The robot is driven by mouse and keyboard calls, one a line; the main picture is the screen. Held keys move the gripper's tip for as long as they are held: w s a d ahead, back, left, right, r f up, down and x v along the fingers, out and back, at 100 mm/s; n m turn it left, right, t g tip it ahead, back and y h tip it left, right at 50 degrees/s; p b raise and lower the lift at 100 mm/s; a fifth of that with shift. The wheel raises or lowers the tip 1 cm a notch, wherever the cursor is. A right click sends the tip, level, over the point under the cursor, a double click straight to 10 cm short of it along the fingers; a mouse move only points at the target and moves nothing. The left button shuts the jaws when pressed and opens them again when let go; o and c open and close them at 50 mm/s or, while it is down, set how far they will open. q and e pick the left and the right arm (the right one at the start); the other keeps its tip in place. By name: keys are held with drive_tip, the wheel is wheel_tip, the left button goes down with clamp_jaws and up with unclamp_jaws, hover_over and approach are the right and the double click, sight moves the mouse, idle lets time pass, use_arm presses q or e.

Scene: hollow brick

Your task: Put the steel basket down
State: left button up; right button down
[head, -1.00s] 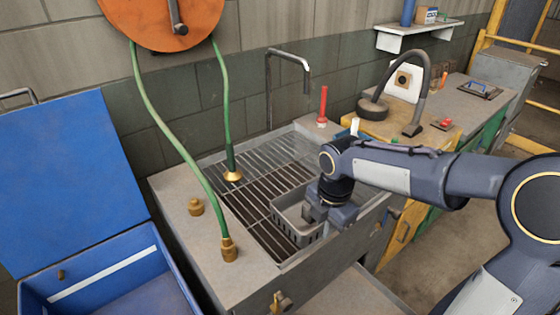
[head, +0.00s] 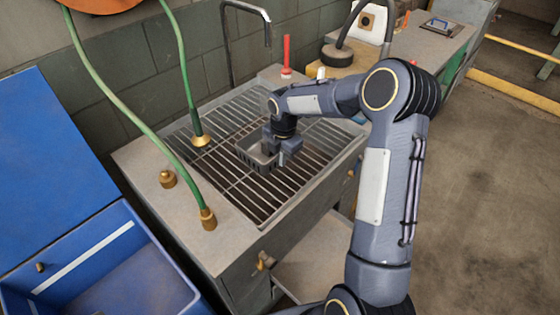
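The steel basket (head: 256,157) is a small grey slotted bin over the middle of the slatted sink grate (head: 225,170). It looks level; whether its base touches the bars is hard to tell. My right gripper (head: 281,148) points down at the basket's right side, with its fingers around that wall, and appears shut on it. The fingertips and part of the right wall are hidden. My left gripper is not in view.
A green hose with brass nozzles (head: 200,139) hangs over the sink's left side. A brass fitting (head: 167,179) stands on the left ledge. A tap (head: 268,30) and a red-handled item (head: 286,60) are behind. An open blue box (head: 120,270) is at lower left.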

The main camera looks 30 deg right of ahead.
sight(280, 172)
drive_tip(key=shift+w+d+f, duration=0.2)
drive_tip(key=shift+w+f, duration=0.45)
drive_tip(key=shift+f, duration=0.05)
drive_tip(key=shift+f+p, duration=0.3)
drive_tip(key=shift+f, duration=1.15)
drive_tip(key=shift+f, duration=0.25)
drive_tip(key=c, duration=1.6)
unclamp_jaws()
drive_tip(key=shift+s, duration=0.1)
drive_tip(key=shift+c, duration=0.2)
drive_tip(key=shift+r, duration=0.1)
